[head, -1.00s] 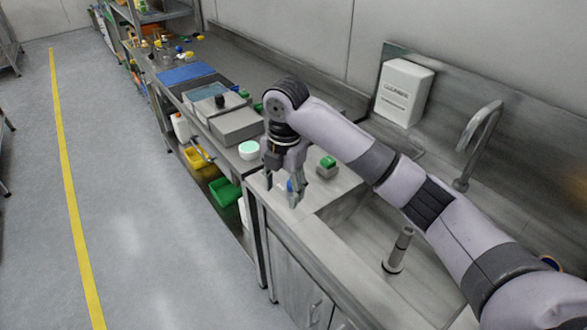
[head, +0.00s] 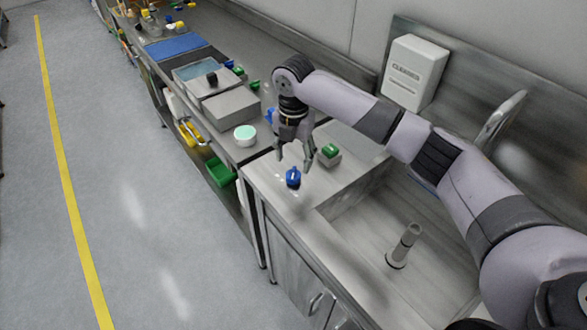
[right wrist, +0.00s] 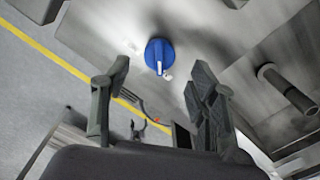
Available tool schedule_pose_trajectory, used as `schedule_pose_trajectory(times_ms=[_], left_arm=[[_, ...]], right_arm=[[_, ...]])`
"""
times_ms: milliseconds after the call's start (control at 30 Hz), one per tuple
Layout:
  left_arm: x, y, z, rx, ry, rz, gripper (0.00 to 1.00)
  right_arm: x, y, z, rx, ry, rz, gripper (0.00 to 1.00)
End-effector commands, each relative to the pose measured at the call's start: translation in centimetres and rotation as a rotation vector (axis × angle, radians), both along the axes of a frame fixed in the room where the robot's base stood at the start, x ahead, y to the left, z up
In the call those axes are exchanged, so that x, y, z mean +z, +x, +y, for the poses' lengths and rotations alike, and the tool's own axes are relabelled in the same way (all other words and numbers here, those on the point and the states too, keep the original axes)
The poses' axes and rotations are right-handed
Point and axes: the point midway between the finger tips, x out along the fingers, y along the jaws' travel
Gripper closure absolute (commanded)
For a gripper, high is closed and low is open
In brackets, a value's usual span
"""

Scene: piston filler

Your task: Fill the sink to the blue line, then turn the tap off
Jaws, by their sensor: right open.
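A blue knob (head: 293,178) stands on the counter left of the sink. In the right wrist view the blue knob (right wrist: 158,52) shows a white pointer bar. A green knob (head: 330,150) on a grey block is behind it to the right. My right gripper (head: 294,163) is open, just above the blue knob, its fingers apart and empty; they also show in the right wrist view (right wrist: 150,88). The sink (head: 352,213) holds an upright grey standpipe (head: 404,245). The curved tap spout (head: 503,118) is partly hidden by my right arm. I cannot make out water or the blue line clearly.
A white wall dispenser (head: 413,72) is behind the sink. A round mint-topped tub (head: 245,135) and a grey box (head: 230,106) stand on the bench to the left. Yellow and green bins (head: 219,172) sit below. The floor at left is clear.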

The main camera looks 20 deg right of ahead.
Motion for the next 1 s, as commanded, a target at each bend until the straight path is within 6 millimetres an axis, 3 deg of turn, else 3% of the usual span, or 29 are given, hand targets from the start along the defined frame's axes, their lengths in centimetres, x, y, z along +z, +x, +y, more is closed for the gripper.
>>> schedule_pose_trajectory(times_ms=[33, 133, 333, 700, 1000], left_arm=[[0.4, 1.3, -0.1, 0.0, -0.002, -0.02, 0.35], [0.7, 2.7, -0.3, 0.0, -0.005, -0.041, 0.35], [0.8, 2.0, -0.5, 0.001, -0.007, -0.03, 0.35], [0.7, 0.2, -0.6, 0.002, -0.007, -0.004, 0.35], [0.7, 0.7, -0.6, 0.002, -0.007, -0.011, 0.35]], right_arm=[[-1.0, -0.1, 0.0, 0.0, 0.0, 0.004, 0.46], [-2.8, -0.1, 0.0, 0.001, 0.0, 0.004, 0.46], [-5.1, -0.1, 0.0, 0.0, 0.0, 0.001, 0.46], [-5.7, 0.0, 0.1, 0.001, 0.0, 0.0, 0.46], [-5.7, 0.0, 0.1, 0.001, 0.0, 0.0, 0.66]])
